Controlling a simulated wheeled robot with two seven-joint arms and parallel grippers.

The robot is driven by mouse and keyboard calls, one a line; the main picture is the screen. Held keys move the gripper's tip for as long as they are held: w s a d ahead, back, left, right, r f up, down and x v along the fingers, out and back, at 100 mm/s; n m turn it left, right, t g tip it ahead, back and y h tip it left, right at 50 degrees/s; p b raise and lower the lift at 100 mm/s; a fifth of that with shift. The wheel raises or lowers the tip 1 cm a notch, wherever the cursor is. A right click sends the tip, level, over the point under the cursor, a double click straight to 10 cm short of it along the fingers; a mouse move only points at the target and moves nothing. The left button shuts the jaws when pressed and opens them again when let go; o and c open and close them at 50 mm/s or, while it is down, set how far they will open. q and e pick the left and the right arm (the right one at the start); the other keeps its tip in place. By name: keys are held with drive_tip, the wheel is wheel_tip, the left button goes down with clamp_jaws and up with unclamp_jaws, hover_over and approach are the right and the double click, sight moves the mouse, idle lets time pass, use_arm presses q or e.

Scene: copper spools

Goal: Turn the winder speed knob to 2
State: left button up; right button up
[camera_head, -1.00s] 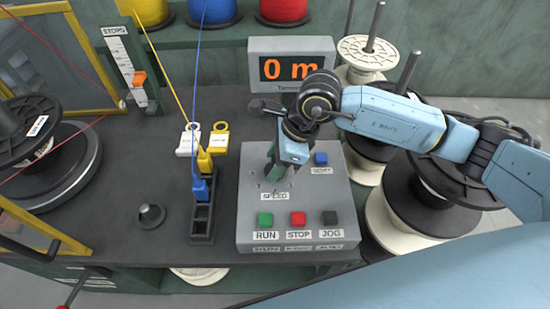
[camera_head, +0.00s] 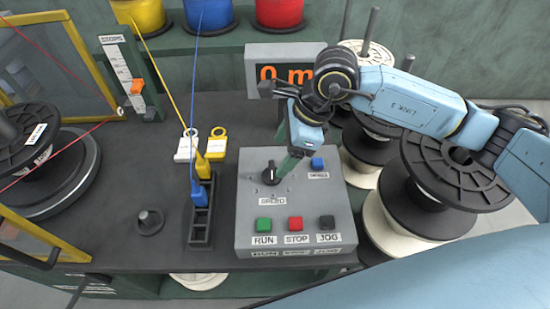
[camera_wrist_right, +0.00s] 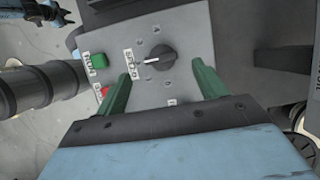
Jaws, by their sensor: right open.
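The black speed knob (camera_head: 270,174) sits on the grey control box (camera_head: 248,215), above the SPEED label. In the right wrist view the knob (camera_wrist_right: 155,55) shows a white line on its left side, toward the SPEED label; the dial digits are too small to read surely. My right gripper (camera_head: 290,164) is over the box, just right of the knob in the head view. In the right wrist view its green fingers (camera_wrist_right: 164,87) are wide apart with nothing between the tips; the knob appears beyond them, clear of both.
The box has a green RUN button (camera_head: 264,224), a red STOP button (camera_head: 295,223), a black JOG button (camera_head: 327,222) and a blue button (camera_head: 317,164). An orange-digit display (camera_head: 265,52), partly hidden by my arm, stands behind. Large spools (camera_head: 455,180) stand right.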

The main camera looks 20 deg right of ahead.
drive_tip(key=v, duration=0.7)
drive_tip(key=shift+p, duration=0.3)
drive_tip(key=shift+d, duration=0.1)
